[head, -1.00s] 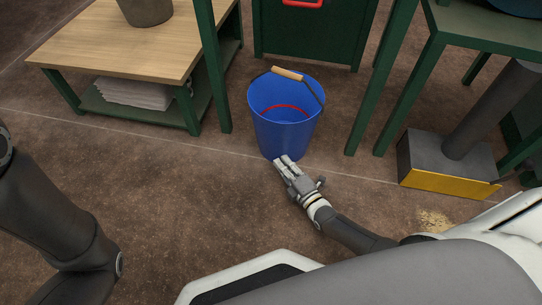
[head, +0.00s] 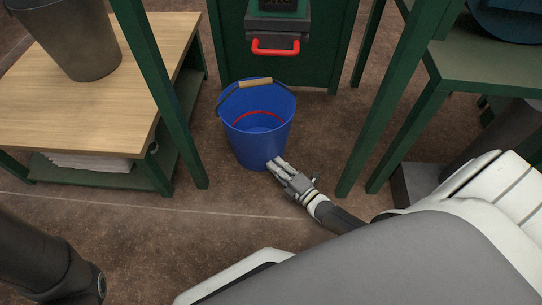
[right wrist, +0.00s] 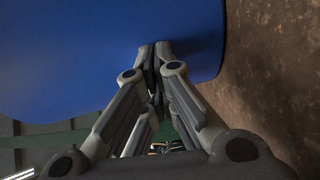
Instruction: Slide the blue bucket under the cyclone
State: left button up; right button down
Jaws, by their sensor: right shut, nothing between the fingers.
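The blue bucket (head: 257,140) stands upright on the brown floor, between two green legs of a frame. Its handle with a wooden grip lies toward the far rim, and a red line runs around its inside. My right gripper (head: 273,165) is shut and empty, its fingertips at the lower near side of the bucket. In the right wrist view the shut fingertips (right wrist: 154,48) are against or very close to the blue wall (right wrist: 90,45). Only part of my left arm shows at the lower left; its gripper is out of view. I cannot make out the cyclone for certain.
A green cabinet (head: 311,70) with a red handle (head: 276,48) stands behind the bucket. A wooden-topped table (head: 110,112) with a grey bin (head: 70,45) is at left. Green legs (head: 160,95) flank the bucket. A green stand (head: 490,65) is at right.

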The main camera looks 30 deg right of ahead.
jog(key=shift+w+d+b, duration=0.4)
jog(key=shift+w+d, duration=0.5)
jog(key=shift+w, duration=0.3)
jog(key=shift+s, duration=0.1)
